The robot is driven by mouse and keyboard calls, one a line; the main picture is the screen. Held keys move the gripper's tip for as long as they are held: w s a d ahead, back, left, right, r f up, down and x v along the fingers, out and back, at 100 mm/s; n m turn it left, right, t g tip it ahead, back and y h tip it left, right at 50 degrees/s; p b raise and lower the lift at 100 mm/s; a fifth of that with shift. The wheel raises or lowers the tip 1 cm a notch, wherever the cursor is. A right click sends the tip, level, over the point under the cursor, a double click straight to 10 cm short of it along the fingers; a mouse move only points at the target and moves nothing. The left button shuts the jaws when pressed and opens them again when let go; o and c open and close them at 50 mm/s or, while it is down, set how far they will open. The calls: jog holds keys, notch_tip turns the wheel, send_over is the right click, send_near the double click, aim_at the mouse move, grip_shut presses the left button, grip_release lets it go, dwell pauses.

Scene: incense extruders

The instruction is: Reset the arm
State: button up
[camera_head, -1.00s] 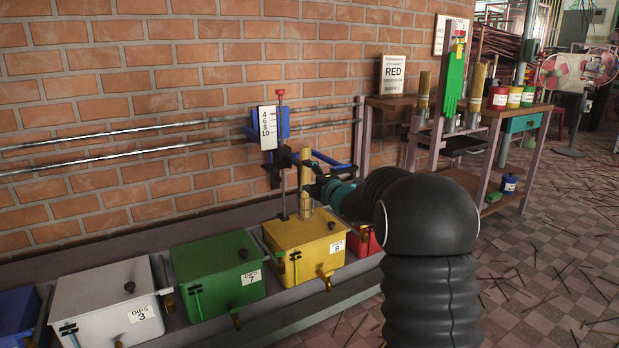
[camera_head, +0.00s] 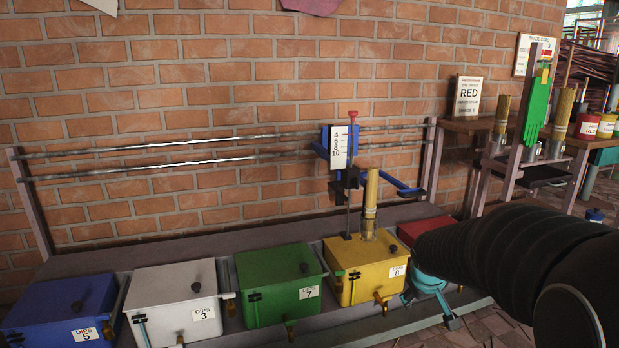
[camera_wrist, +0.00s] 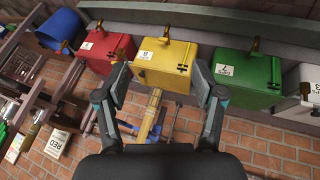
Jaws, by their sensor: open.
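My gripper (camera_head: 432,308) hangs low at the right in the head view, in front of the red box and right of the yellow box. Its two fingers (camera_wrist: 161,72) are spread wide and empty in the wrist view. A tan incense bundle (camera_head: 370,203) stands upright on the yellow box (camera_head: 362,274), labelled 8, beside a red-topped rod. In the wrist view the bundle (camera_wrist: 154,116) shows between the fingers, but apart from them. My black arm hides part of the red box (camera_head: 415,227).
Green (camera_head: 278,290), white (camera_head: 172,305) and blue (camera_head: 60,318) boxes line the bench to the left. Two metal rails (camera_head: 230,138) run along the brick wall, carrying a blue slider with a scale (camera_head: 338,147). A wooden table (camera_head: 475,127) with a RED sign stands at right.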

jog(key=s+a+r+m+p, duration=0.1)
jog(key=s+a+r+p, duration=0.1)
jog(key=s, duration=0.7)
jog(key=s+a+r+m+y+p, duration=0.1)
jog(key=s+a+r+p, duration=0.2)
jog(key=s+r, duration=0.4)
jog(key=s+a+r+m+y+p, duration=0.1)
jog(key=s+a+r, duration=0.3)
jog(key=s, duration=0.7)
jog(key=shift+a+r+p, duration=0.4)
jog(key=shift+r+p, duration=0.35)
